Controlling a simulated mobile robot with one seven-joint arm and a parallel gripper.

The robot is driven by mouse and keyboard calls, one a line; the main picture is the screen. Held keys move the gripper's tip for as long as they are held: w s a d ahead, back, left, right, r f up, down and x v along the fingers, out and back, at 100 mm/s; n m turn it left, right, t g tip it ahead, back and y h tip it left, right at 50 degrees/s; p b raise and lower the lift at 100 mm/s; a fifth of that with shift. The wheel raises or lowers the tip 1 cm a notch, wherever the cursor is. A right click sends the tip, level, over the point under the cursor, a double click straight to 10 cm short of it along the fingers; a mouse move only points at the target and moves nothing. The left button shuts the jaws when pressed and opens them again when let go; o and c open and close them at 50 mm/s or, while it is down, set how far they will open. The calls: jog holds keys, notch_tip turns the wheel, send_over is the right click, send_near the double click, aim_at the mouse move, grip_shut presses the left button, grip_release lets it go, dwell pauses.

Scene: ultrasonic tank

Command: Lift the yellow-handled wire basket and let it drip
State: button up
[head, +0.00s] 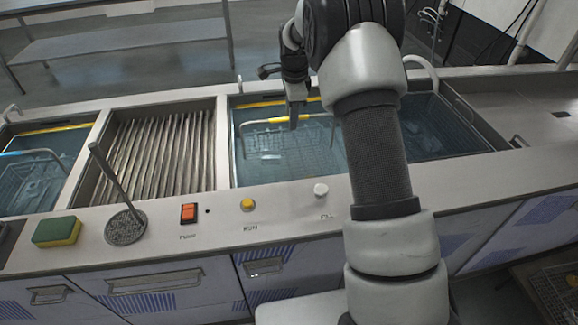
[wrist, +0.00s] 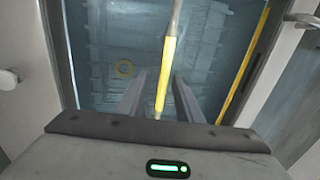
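The wire basket (head: 268,145) sits down in the blue-water tank in the middle of the counter. Its arched handle has a yellow grip (head: 268,120) standing above the basket. My gripper (head: 293,122) points down over the tank at the grip's right part. In the wrist view my gripper (wrist: 161,78) is open, with a finger on each side of the yellow grip (wrist: 165,75). I see gaps beside the grip; the fingers do not appear closed on it. The basket's mesh (wrist: 100,55) shows below, blurred by the water.
A ribbed drainboard (head: 135,145) lies left of the tank. Farther left, another tank holds a basket with a blue handle (head: 14,153). A yellow strip (head: 250,105) lines the tank's far edge. A sponge (head: 57,232), a rod on a round base (head: 125,228) and buttons (head: 248,204) occupy the front ledge.

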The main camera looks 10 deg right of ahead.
notch_tip(320, 180, down, 6)
jog(key=w, duration=0.2)
jog(key=shift+s, duration=0.1)
grip_shut()
jog(key=shift+r, duration=0.15)
